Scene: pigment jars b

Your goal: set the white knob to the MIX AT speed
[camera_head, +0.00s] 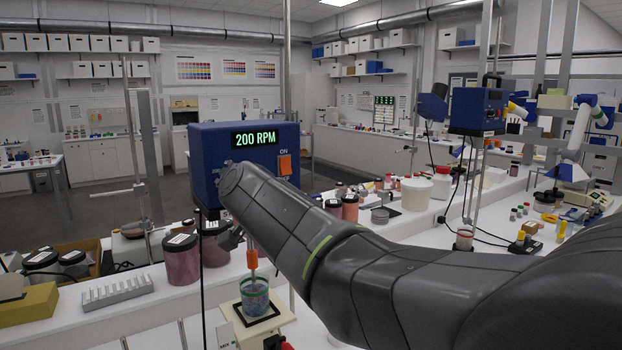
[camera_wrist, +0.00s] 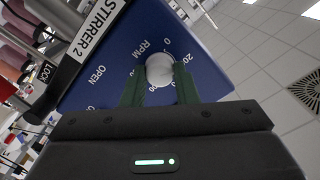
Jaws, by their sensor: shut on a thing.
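The blue stirrer box (camera_head: 207,150) stands in the head view with a display reading 200 RPM (camera_head: 254,139) and an orange switch (camera_head: 285,165) marked ON. In the wrist view the round white knob (camera_wrist: 160,69) sits on the blue panel (camera_wrist: 112,65), with RPM and dial numbers around it, some hidden. My gripper (camera_wrist: 158,80) is shut on the knob, one green finger on each side. My arm hides the knob and gripper in the head view. A card starting with MIX (camera_head: 226,336) is at the bottom, mostly unreadable. The knob's pointer is not visible.
A jar of bluish contents (camera_head: 255,297) stands under the stirrer's shaft. Dark-lidded jars (camera_head: 181,260) stand at left. In the wrist view are a STIRRER 2 label (camera_wrist: 97,29) and a black lever marked LOCK (camera_wrist: 48,75). Another blue stirrer (camera_head: 478,109) stands at right.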

